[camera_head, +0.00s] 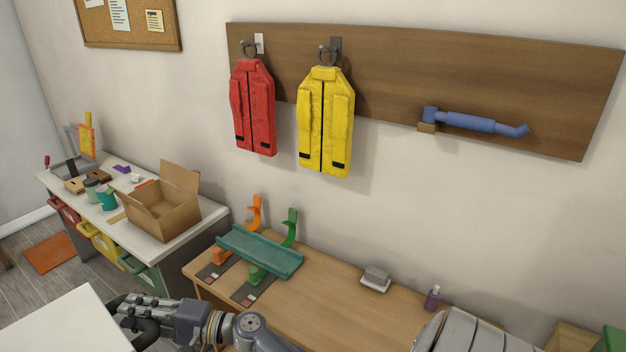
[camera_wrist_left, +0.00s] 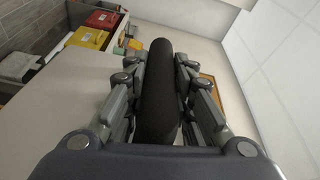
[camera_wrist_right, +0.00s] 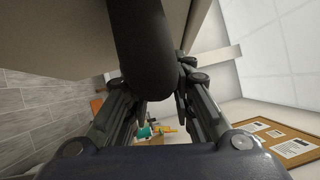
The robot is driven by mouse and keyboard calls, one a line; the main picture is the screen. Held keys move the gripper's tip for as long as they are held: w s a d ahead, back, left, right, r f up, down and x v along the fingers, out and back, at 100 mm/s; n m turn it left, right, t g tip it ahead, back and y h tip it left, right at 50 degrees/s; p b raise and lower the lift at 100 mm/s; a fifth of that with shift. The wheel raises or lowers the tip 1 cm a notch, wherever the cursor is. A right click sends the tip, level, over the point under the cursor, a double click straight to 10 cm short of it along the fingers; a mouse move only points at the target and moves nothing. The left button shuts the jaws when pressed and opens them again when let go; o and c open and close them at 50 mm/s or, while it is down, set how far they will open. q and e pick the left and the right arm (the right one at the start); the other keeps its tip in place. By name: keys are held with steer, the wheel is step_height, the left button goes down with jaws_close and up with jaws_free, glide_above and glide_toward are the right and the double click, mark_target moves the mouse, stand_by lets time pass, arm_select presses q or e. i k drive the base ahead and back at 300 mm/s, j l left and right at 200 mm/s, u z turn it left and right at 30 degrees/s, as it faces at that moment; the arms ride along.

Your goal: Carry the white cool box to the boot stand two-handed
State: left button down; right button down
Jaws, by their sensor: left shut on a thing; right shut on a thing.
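The white cool box (camera_head: 58,325) shows only in part at the lower left of the head view, its top cut off by the frame. My right gripper (camera_head: 135,312) is shut on a black handle at the box's right side. In the right wrist view the dark handle (camera_wrist_right: 147,50) lies between its fingers, with a pale box face (camera_wrist_right: 45,45) beside it. In the left wrist view my left gripper (camera_wrist_left: 158,85) is shut around another black handle (camera_wrist_left: 160,100), beside a pale box face (camera_wrist_left: 60,95). I cannot tell for certain which piece is the boot stand.
A wooden bench (camera_head: 325,300) carries a teal tray (camera_head: 260,250) with orange and green brackets, a grey block (camera_head: 376,278) and a purple bottle (camera_head: 432,298). A cluttered workbench with an open carton (camera_head: 165,210) stands left. Red (camera_head: 253,105) and yellow (camera_head: 325,120) vests hang above.

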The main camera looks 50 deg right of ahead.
mark_target(347, 317)
steer(key=i, duration=0.7)
steer(key=i+z, duration=0.2)
steer(key=z, duration=2.55)
